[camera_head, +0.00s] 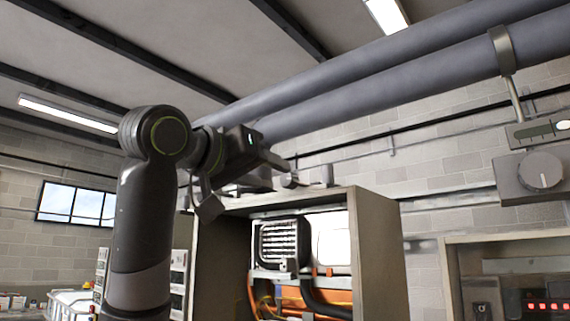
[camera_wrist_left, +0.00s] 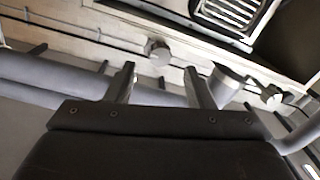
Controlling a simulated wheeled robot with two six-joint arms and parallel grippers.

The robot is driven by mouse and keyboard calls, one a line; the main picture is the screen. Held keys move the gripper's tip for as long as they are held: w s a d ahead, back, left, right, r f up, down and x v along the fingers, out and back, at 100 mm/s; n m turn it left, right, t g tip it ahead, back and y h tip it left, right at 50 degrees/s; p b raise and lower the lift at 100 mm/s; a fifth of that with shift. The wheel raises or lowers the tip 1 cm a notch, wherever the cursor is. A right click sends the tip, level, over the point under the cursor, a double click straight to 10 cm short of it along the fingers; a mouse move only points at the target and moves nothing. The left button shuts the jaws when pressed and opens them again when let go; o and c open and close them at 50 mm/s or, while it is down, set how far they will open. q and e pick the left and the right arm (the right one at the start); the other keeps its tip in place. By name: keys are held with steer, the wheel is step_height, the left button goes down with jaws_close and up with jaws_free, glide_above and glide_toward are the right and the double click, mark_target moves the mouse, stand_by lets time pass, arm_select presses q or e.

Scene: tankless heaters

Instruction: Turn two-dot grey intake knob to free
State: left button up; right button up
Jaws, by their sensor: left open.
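My left gripper (camera_head: 283,172) is raised at the top left of an open cabinet in the head view. Its two fingers (camera_wrist_left: 160,78) are apart with nothing held between them in the left wrist view. A small grey knob-like part (camera_wrist_left: 158,50) shows just beyond the gap between the fingertips, apart from them. Two more grey parts, a wider round one (camera_wrist_left: 226,82) and a small one (camera_wrist_left: 270,97), sit to the right. A large grey round knob (camera_head: 541,171) is on a wall box at the far right. No dots can be made out on any of them.
The cabinet (camera_head: 377,255) holds a grilled unit (camera_head: 282,243), with orange and black hoses below. Thick grey pipes (camera_head: 400,80) run overhead. Another cabinet (camera_head: 450,280) with red-lit indicators stands at right. The space between the left gripper and the wall knob looks open.

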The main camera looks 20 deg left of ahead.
mark_target(286, 179)
arm_select(q)
steer(key=p+x, duration=0.2)
steer(key=x, duration=0.2)
steer(key=shift+r, duration=0.2)
steer(key=shift+w+d+p, duration=0.15)
steer(key=shift+w+p, duration=0.2)
steer(key=shift+w, duration=0.2)
steer(key=shift+w+d+f, duration=0.1)
steer(key=shift+w+f, duration=0.1)
steer(key=shift+w, duration=0.15)
arm_select(e)
steer(key=r, duration=0.3)
steer(key=shift+w+a+r, duration=0.15)
steer(key=shift+w+r, duration=0.15)
steer(key=shift+w, duration=0.05)
arm_select(q)
steer(key=shift+s, duration=0.15)
steer(key=c, duration=1)
arm_select(e)
steer(key=shift+w, duration=0.1)
